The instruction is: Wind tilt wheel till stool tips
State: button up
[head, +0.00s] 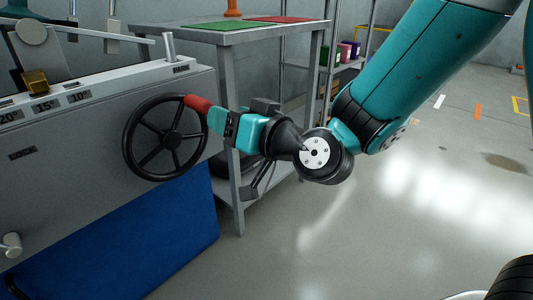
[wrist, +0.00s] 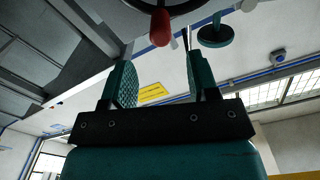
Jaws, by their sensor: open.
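The tilt wheel (head: 173,139) is a black spoked handwheel on the side of a grey bench at left. Its red handle (head: 197,103) sticks out at the wheel's upper right rim. My gripper (head: 214,119) is just right of the wheel, close to the red handle. In the wrist view my gripper (wrist: 161,68) has its two teal fingers apart with nothing between them. The red handle (wrist: 160,28) shows just beyond the fingertips, roughly centred. I cannot make out the stool for certain; a teal disc on a stem (wrist: 215,34) shows in the wrist view.
The bench carries an angle scale (head: 45,104) reading 20°, 15° and 10°, with a brass block (head: 36,82) above it. A blue panel (head: 150,245) is below. A grey table (head: 270,35) with green and red mats stands behind my gripper.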

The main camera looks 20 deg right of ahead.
jog(key=b+v, duration=0.8)
jog(key=b, duration=0.3)
jog(key=shift+d, duration=0.1)
jog(key=s+d+r+n+g+h+p, duration=0.2)
jog(key=s+g+h+p, duration=0.1)
jog(key=s+g+p, duration=0.6)
jog(key=s+d+r+n+g+h+p, duration=0.25)
jog(key=s+g+p, duration=0.35)
jog(key=p, duration=0.5)
notch_tip(320, 180, up, 36)
jog(key=p, duration=3.6)
jog(key=shift+a, duration=0.25)
